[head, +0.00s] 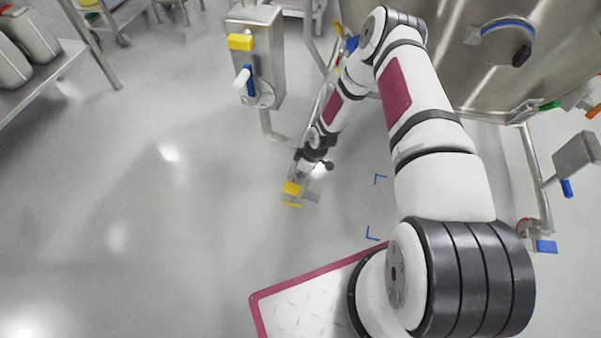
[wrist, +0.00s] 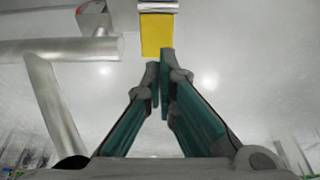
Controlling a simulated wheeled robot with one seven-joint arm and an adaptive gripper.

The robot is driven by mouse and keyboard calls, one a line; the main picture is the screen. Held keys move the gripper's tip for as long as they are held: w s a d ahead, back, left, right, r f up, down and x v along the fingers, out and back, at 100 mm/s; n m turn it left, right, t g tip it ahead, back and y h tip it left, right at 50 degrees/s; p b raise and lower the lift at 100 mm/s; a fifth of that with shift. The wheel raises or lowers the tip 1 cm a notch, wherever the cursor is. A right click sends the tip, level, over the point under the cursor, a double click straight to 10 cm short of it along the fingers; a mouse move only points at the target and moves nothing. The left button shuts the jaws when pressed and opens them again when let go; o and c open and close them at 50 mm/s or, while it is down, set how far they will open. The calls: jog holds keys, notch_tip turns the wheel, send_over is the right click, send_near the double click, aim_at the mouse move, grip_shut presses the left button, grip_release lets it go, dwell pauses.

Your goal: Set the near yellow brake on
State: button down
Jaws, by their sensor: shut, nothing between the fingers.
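The near yellow brake (head: 291,188) is a small flat tab low above the floor, at the foot of the vessel's frame, in the middle of the head view. In the wrist view the yellow tab (wrist: 157,36) hangs below a metal bracket at the top centre. My gripper (wrist: 161,66) is shut and empty, with its fingertips just below the tab's lower edge. I cannot tell whether they touch it. In the head view my gripper (head: 302,174) is small and partly hidden by my wrist, right at the brake.
A steel vessel (head: 462,70) on tubular legs stands at the back right. A grey post (head: 263,75) with a yellow block (head: 241,41) and a blue-and-white handle stands behind the brake. A blue pedal (head: 546,246) is at the right. The floor at left is clear.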

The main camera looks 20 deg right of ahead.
aim_at(290, 188)
jog(key=b+x, duration=0.3)
jog(key=x, duration=0.5)
jog(key=shift+f, duration=0.4)
jog(key=shift+a, duration=0.15)
